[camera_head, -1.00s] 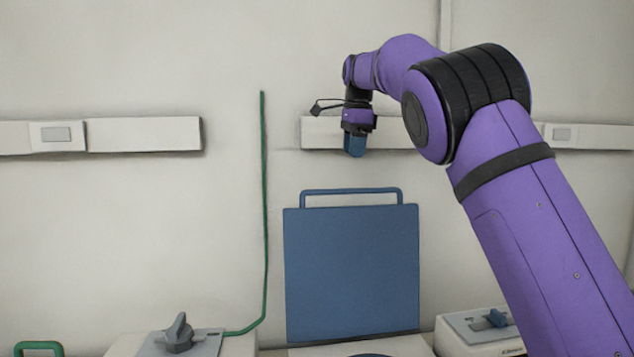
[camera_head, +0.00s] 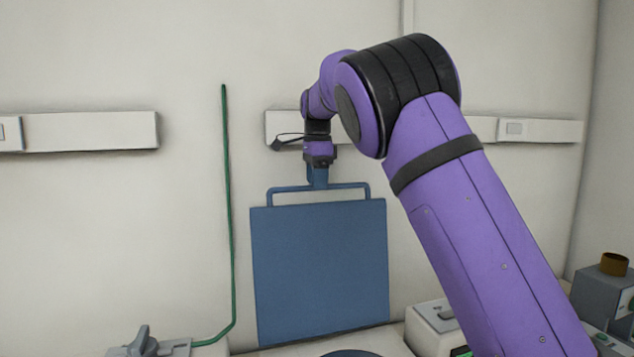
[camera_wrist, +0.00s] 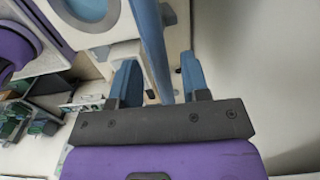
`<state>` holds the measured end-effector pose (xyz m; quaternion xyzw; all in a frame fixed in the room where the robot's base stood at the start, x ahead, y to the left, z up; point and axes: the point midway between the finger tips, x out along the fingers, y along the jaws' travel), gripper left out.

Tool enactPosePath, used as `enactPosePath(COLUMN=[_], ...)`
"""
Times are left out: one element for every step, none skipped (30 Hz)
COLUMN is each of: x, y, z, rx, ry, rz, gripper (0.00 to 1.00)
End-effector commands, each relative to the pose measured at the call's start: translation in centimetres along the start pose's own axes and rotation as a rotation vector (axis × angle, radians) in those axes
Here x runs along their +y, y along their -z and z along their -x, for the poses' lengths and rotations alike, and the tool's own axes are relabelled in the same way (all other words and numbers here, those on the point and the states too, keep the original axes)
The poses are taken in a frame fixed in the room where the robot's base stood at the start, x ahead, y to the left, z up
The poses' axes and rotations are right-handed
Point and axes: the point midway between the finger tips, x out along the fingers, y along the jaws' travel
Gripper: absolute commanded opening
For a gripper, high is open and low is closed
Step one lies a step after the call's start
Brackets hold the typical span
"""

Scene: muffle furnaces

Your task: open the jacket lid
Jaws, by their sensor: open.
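The jacket lid (camera_head: 320,270) is a flat blue panel standing upright in the head view, with a blue bar handle (camera_head: 350,186) along its top edge. My gripper (camera_head: 318,182) is at the middle of that handle, pointing down. In the wrist view the lid (camera_wrist: 152,40) shows nearly edge-on, as a blue strip running between the two blue fingers of my gripper (camera_wrist: 160,85). The fingers are apart, one on each side of the strip. Whether they touch the handle cannot be told.
Behind the lid is a pale wall with a white rail (camera_head: 90,131) and a green cord (camera_head: 229,220). A grey knob unit (camera_head: 145,343) is at lower left. White and grey devices (camera_head: 602,290) stand at the right. A white unit with a round opening (camera_wrist: 88,12) shows in the wrist view.

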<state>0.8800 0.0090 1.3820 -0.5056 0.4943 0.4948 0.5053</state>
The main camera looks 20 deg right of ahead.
Motion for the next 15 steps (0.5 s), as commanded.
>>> enactPosePath(x=[0.01,0.02,0.03,0.03,0.03,0.02,0.02,0.02,0.02,0.02,0.01,0.01,0.01,0.01,0.01], y=[0.0,0.02,0.03,0.04,0.05,0.05,0.05,0.05,0.05,0.05,0.05,0.05,0.05,0.05,0.05], z=[-0.33,-0.47,-0.63,-0.71,-0.76,-0.8,-0.81,-0.81,-0.8,-0.79,-0.79,-0.79,-0.79,-0.78,-0.78], rx=[0.0,0.0,0.0,0.0,0.0,0.0,0.0,0.0,0.0,0.0,0.0,0.0,0.0,0.0,0.0], ry=[0.0,0.0,-0.001,-0.001,-0.001,0.0,0.0,0.0,0.0,0.0,0.0,0.0,0.0,0.0,0.0], rz=[0.0,0.0,-0.001,-0.001,-0.001,-0.001,-0.001,-0.001,-0.001,-0.001,-0.001,-0.001,-0.001,-0.001,-0.001], gripper=[0.42,0.42,0.42,0.42,0.42,0.42,0.42,0.42,0.42,0.42,0.42,0.42,0.35,0.28,0.19])
